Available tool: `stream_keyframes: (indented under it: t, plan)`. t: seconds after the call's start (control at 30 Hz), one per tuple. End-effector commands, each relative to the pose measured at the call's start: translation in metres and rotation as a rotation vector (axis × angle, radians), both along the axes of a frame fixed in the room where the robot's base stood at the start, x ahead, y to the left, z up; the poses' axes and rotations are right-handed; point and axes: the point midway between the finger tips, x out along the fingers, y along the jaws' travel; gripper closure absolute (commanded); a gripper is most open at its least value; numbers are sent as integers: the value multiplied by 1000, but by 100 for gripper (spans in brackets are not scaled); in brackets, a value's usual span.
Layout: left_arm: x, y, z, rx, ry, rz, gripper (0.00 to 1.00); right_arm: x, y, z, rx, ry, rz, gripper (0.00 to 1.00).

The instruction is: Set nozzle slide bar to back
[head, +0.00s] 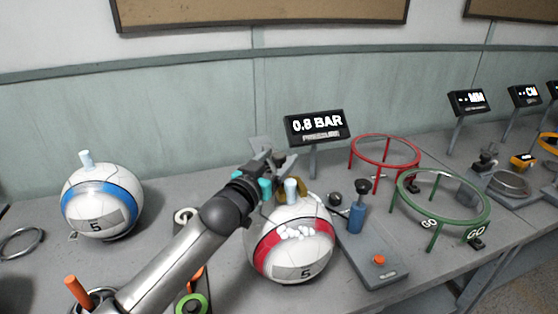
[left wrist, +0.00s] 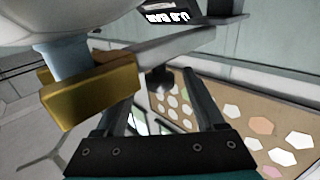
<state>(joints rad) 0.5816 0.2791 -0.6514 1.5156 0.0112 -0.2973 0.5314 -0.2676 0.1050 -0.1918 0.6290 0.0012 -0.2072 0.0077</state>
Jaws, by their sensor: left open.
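A white ball with a red band (head: 290,250) sits on the table, with a pale plug (head: 291,190) on top. A gold block lies against the plug's pale blue-grey shaft (left wrist: 62,62); the gold block (left wrist: 95,92) also shows large in the left wrist view. My left gripper (head: 272,155) is open just behind the ball's top. In the left wrist view, a grey bar (left wrist: 180,43) runs beside the block, and a dark round knob (left wrist: 158,79) shows between the fingertips (left wrist: 160,90). I cannot tell whether the fingers touch it. My right gripper is out of view.
A display reading 0.8 BAR (head: 314,127) stands just behind my gripper. Red (head: 386,150) and green (head: 442,197) ring stands lie further right. A blue-banded ball (head: 102,203) is at left.

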Motion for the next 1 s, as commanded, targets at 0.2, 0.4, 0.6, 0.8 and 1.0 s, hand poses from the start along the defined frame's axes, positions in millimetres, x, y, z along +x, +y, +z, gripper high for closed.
stream_keyframes:
  t: [0.2,0.4,0.6,0.8,1.0]
  plan:
    - [7,-4,0,-1,0,0,29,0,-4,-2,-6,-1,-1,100]
    - [7,-4,0,-1,0,0,29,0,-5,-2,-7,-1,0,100]
    - [7,-4,0,0,0,0,47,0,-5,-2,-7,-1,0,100]
    - [7,-3,0,0,0,0,69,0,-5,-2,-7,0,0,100]
    - [7,-3,0,0,0,0,92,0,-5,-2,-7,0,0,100]
